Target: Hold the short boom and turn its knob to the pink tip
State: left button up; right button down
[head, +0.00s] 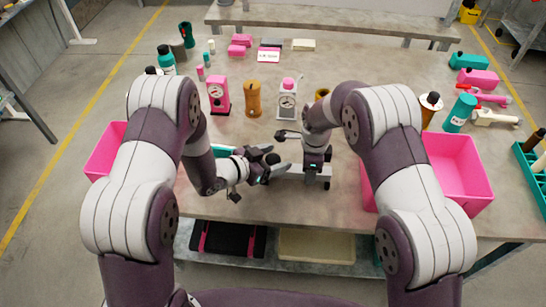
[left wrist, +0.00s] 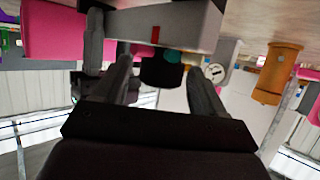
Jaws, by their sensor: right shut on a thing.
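The short boom is a light grey block (left wrist: 190,22) in the left wrist view, with a small red mark on its face. In the head view it shows as a grey bar (head: 296,172) low over the table. Its dark knob (left wrist: 160,70) has a teal spot and hangs between the fingers of my left gripper (left wrist: 160,88). The fingers are apart, with gaps beside the knob. In the head view my left gripper (head: 268,166) is left of the bar. My right gripper (head: 315,178) is shut on the boom. I cannot make out a pink tip on it.
A pink pump (head: 218,95), an orange cylinder (head: 253,98) and a white gauge unit (head: 287,100) stand behind the grippers. Bottles and parts line both sides.

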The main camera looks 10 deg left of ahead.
pick_arm(q)
jog(key=v, duration=1.2)
pick_arm(e)
jog(key=c, duration=0.6)
grip_release()
